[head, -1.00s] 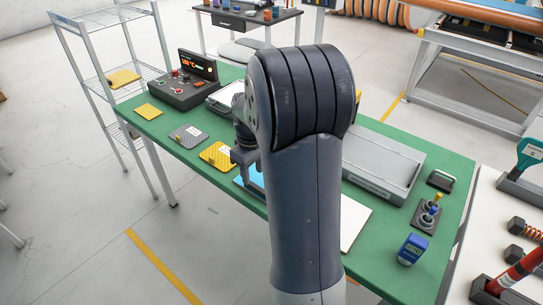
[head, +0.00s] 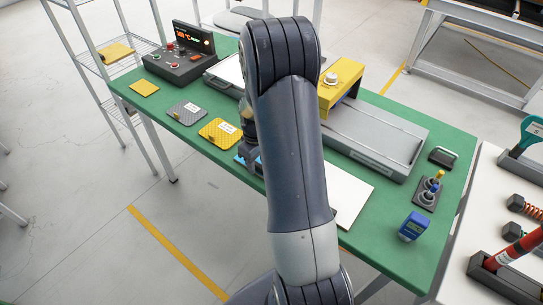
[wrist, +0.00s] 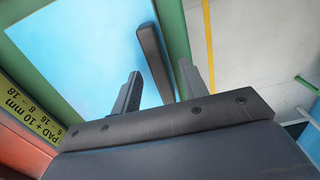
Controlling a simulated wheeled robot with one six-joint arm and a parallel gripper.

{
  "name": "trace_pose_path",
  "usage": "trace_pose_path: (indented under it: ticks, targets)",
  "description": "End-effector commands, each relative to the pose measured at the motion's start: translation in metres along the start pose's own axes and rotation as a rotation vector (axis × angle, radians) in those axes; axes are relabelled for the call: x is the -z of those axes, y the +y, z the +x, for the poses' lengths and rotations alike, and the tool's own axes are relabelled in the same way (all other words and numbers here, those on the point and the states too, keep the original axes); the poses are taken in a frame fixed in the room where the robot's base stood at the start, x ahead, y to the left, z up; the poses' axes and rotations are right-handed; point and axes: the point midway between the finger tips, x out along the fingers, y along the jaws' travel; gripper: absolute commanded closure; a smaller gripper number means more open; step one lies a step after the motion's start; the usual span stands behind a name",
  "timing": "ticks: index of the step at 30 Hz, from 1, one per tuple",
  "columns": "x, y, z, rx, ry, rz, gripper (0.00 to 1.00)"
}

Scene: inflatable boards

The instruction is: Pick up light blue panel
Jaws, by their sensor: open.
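The light blue panel (wrist: 80,45) lies flat on the green table (head: 150,112) and fills much of the left of the wrist view. In the head view only slivers of the panel (head: 239,159) show beside my gripper (head: 250,158); my arm hides the rest. My gripper (wrist: 160,80) is open at the panel's edge in the wrist view. A dark grey bar (wrist: 150,50) lies between the two fingers in that view; whether it is attached to the panel, or touched by the fingers, I cannot tell.
A yellow panel (head: 214,128) and a grey panel (head: 186,112) lie to the left. A white panel (head: 352,198) lies to the right, before a grey tray machine (head: 378,138). A control box (head: 180,62) stands at the back left. A yellow label (wrist: 30,95) borders the blue panel.

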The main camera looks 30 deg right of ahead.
Motion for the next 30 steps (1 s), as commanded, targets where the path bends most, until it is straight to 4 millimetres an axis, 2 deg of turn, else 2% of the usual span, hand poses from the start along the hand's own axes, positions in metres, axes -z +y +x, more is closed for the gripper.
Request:
trace_pose_path:
  ticks: [3,11,26,30]
  targets:
    - [-0.0003,0.0,0.0098,0.001,-0.001,0.0,0.58]
    - [-0.0001,0.0002,0.0122,0.0,0.0,0.0,0.58]
    - [-0.0001,0.0002,0.012,0.0,0.0,0.0,0.98]
    - [-0.0001,0.0002,0.0119,0.0,0.0,0.0,1.0]
